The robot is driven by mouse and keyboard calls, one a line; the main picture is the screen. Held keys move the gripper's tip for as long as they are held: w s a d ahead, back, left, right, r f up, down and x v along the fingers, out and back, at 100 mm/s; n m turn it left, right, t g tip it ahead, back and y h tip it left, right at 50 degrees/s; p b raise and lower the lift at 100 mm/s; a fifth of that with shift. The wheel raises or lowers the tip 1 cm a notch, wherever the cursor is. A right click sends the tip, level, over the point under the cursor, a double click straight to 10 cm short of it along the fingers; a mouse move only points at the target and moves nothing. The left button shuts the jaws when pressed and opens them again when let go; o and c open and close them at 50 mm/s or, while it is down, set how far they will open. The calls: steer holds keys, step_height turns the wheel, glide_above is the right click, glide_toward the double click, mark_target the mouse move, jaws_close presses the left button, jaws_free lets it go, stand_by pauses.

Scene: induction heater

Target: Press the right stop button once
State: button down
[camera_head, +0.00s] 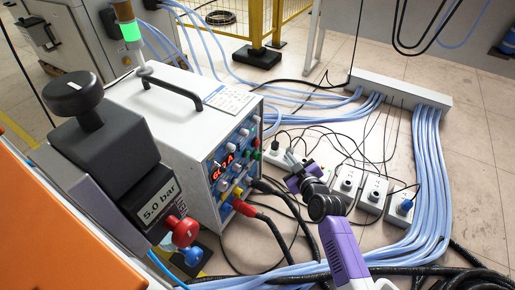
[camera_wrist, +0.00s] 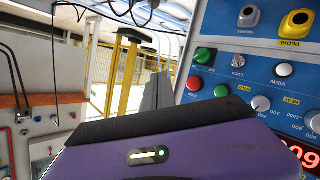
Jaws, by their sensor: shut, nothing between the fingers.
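The heater box (camera_head: 165,120) stands left of centre in the head view, its blue control panel (camera_head: 234,165) facing right. In the wrist view the panel (camera_wrist: 258,100) fills the right side, upside down. The red button looks small in the head view (camera_head: 256,155). My gripper (camera_head: 291,158) is to the right of the panel. Its dark fingers (camera_wrist: 158,90) are together and empty, and appear left of the red button without visible contact.
White power strips (camera_head: 345,187) and many cables lie on the floor behind my arm. A red plug (camera_head: 243,207) and its cable stick out low on the panel. A black block marked 5.0 bar (camera_head: 155,203) stands in front. Yellow fencing (camera_head: 262,25) is at the back.

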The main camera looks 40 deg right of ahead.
mark_target(257, 143)
steer(key=shift+w+d, duration=0.1)
stand_by(0.3)
steer(key=w+a+p, duration=0.3)
steer(key=w+p, duration=0.1)
steer(key=w, duration=0.4)
stand_by(0.6)
steer(key=shift+f, duration=0.1)
steer(key=shift+w+b, duration=0.2)
steer(key=shift+b, duration=0.1)
stand_by(1.6)
steer(key=shift+w+a+b, duration=0.15)
steer(key=shift+w+b, duration=0.15)
